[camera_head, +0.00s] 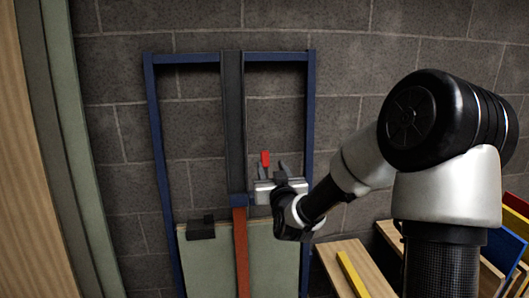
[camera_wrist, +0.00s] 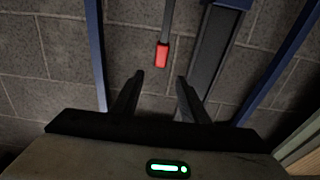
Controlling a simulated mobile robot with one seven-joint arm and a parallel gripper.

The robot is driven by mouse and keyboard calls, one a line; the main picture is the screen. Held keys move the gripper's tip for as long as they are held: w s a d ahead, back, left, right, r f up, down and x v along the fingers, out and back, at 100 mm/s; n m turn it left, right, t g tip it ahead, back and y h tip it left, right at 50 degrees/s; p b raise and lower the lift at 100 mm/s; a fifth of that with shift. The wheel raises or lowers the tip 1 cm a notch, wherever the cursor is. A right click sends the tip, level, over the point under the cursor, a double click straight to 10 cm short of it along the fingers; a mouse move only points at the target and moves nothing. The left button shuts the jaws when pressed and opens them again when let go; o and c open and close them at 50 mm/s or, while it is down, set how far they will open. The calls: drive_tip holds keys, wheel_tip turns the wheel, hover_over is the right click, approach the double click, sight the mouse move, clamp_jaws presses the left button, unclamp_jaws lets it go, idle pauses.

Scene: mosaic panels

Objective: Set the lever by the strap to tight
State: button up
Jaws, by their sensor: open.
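The lever has a red grip (camera_head: 265,158) and shows just above my gripper in the head view. In the wrist view its red end (camera_wrist: 162,55) hangs on a thin grey bar, slightly beyond my fingertips and roughly in line with the gap between them. My gripper (camera_head: 272,167) is open and empty, fingers pointing up in the head view; both fingers also show in the wrist view (camera_wrist: 157,80). An orange-red strip (camera_head: 241,250), likely the strap, runs down below a dark grey upright (camera_head: 233,120). The lever's base is hidden behind my gripper.
A blue frame (camera_head: 160,150) stands against a grey block wall, with a pale green panel (camera_head: 205,260) and a black block (camera_head: 201,228) low in it. Wooden boards with a yellow strip (camera_head: 352,273) lie lower right. Tall boards (camera_head: 35,150) stand at left.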

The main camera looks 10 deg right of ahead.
sight(265, 153)
drive_tip(key=w+p, duration=0.1)
drive_tip(key=w, duration=1)
drive_tip(key=shift+w, duration=0.4)
drive_tip(key=shift+c, duration=0.5)
clamp_jaws()
